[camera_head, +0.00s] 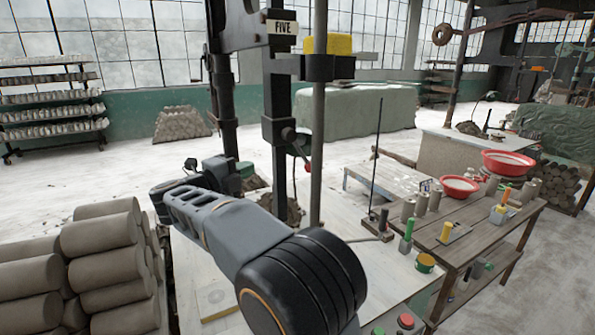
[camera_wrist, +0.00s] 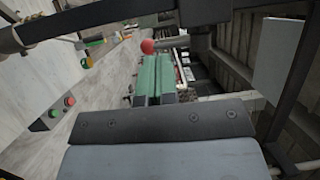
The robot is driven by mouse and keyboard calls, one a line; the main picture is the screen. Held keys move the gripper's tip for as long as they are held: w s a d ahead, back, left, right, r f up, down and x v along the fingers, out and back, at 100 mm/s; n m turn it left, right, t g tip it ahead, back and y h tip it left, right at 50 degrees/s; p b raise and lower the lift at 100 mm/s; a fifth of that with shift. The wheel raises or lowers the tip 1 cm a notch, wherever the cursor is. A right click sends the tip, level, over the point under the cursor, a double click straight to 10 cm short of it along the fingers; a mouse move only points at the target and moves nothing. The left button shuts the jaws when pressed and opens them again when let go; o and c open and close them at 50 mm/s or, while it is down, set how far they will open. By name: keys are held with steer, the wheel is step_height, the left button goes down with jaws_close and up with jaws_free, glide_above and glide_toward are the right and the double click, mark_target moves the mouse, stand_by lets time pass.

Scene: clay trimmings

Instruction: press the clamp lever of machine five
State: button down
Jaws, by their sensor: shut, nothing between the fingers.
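Machine five (camera_head: 278,90) is a dark upright frame with a "FIVE" sign (camera_head: 282,27). Its clamp lever hangs from a dark hub and ends in a red ball knob (camera_head: 308,166). In the wrist view the red knob (camera_wrist: 147,46) shows just beyond my fingertips, slightly to their left. My gripper (camera_wrist: 156,58) is shut and empty, its two green fingers side by side. I cannot tell whether the fingers touch the knob.
A dark post (camera_head: 319,120) with a yellow collar (camera_head: 328,44) stands right of the lever. Red (camera_head: 405,320) and green (camera_head: 378,331) buttons sit at the front. A wooden table (camera_head: 470,240) with red bowls is right; clay rolls (camera_head: 105,265) are stacked left.

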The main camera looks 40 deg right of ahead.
steer(key=shift+s+a+f+m+g, duration=0.1)
steer(key=shift+s+f+m+g, duration=0.4)
steer(key=shift+g, duration=0.35)
steer(key=shift+s+a+f+m+g, duration=0.15)
steer(key=shift+s+f+m+g, duration=0.15)
steer(key=shift+m+g, duration=0.45)
steer(key=shift+s+a+f+m+g, duration=0.1)
steer(key=shift+s+f+m+g, duration=0.3)
steer(key=shift+g, duration=0.5)
steer(key=shift+d+r, duration=0.1)
steer(key=shift+d, duration=0.05)
steer(key=p, duration=0.4)
glide_toward(302, 153)
steer(key=d+f, duration=0.4)
steer(key=d, duration=0.3)
steer(key=shift+d+f, duration=0.25)
steer(key=shift+d, duration=0.65)
